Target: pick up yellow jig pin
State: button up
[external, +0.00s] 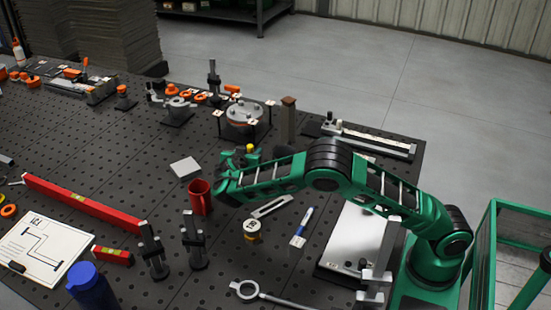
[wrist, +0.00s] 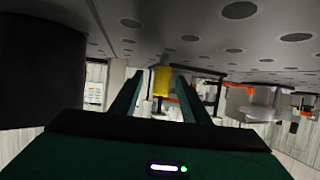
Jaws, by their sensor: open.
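The yellow jig pin (wrist: 162,80) shows in the wrist view between the two green fingers of my gripper (wrist: 157,88), a little past their tips or level with them; I cannot tell if either finger touches it. The wrist view is turned over, with the tabletop along the top. In the external view the yellow top of the pin (external: 250,148) shows just beside my gripper (external: 248,157), which is low over the perforated table. My gripper is open. The lower part of the pin is hidden by the fingers in the external view.
A red mug (external: 199,197) stands close below my wrist. A square post (external: 288,121) and a round fixture (external: 243,116) stand behind my gripper. A yellow tape roll (external: 252,229) and a marker (external: 303,222) lie nearer. A dark cylinder (wrist: 40,65) fills the wrist view's left.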

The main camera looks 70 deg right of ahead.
aim_at(252, 146)
jog(key=shift+w+x, duration=0.15)
jog(key=shift+x, duration=1.2)
jog(key=shift+w+x, duration=0.15)
jog(key=shift+x, duration=1.25)
jog(key=shift+r, duration=0.15)
jog(key=shift+c, duration=0.4)
grip_shut()
